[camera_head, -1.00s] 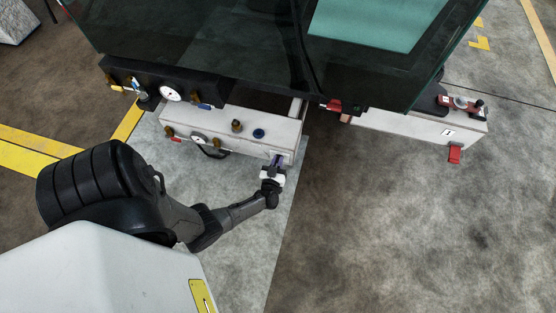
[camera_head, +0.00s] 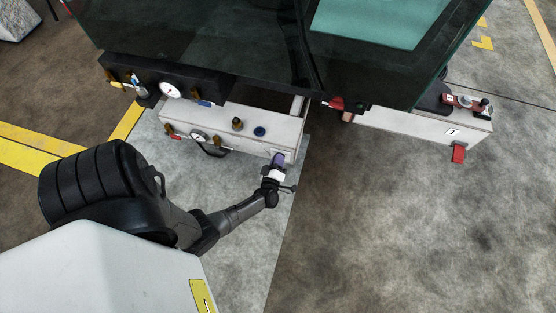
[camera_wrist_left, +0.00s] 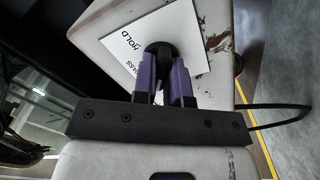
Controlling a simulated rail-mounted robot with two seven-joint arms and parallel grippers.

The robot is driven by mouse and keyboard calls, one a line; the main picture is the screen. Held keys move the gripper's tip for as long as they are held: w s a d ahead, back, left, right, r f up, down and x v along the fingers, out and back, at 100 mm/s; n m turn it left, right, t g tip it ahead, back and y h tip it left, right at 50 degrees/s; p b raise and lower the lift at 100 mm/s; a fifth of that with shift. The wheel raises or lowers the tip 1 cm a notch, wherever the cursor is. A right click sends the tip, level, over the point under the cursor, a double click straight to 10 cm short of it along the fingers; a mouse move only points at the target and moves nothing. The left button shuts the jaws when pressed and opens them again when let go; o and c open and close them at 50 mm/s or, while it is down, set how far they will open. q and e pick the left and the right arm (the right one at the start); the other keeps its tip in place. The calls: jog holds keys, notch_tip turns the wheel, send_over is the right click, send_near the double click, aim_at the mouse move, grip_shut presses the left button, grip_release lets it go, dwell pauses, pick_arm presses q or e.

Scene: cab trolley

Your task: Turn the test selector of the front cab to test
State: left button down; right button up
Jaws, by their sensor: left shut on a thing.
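My left gripper (camera_head: 278,160) is at the right end of the front face of a white console (camera_head: 284,136). In the left wrist view its purple fingers (camera_wrist_left: 163,84) are shut on a round black selector knob (camera_wrist_left: 160,52). The knob stands on a white label plate (camera_wrist_left: 192,27). The word HOLD and part of a second word show on the plate; the fingers and knob hide some of it. Which mark the knob points to cannot be told. My right gripper is not in view.
The console also carries a dial (camera_head: 198,136), a brass knob (camera_head: 237,124) and a blue button (camera_head: 260,132). A dark panel with a gauge (camera_head: 170,91) is behind left. Dark cab glass (camera_head: 220,50) overhangs it. A second white console (camera_head: 420,128) is right. Floor at right is clear.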

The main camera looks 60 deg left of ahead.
pick_arm(q)
jog(key=shift+n, duration=0.7)
jog(key=c, duration=1.2)
grip_release()
jog(key=shift+o, duration=0.2)
jog(key=shift+s+d, duration=0.1)
jog(key=shift+s, duration=0.05)
jog(key=p+v, duration=0.4)
jog(key=v, duration=0.9)
jog(key=shift+s+d, duration=0.15)
jog(key=shift+s, duration=0.1)
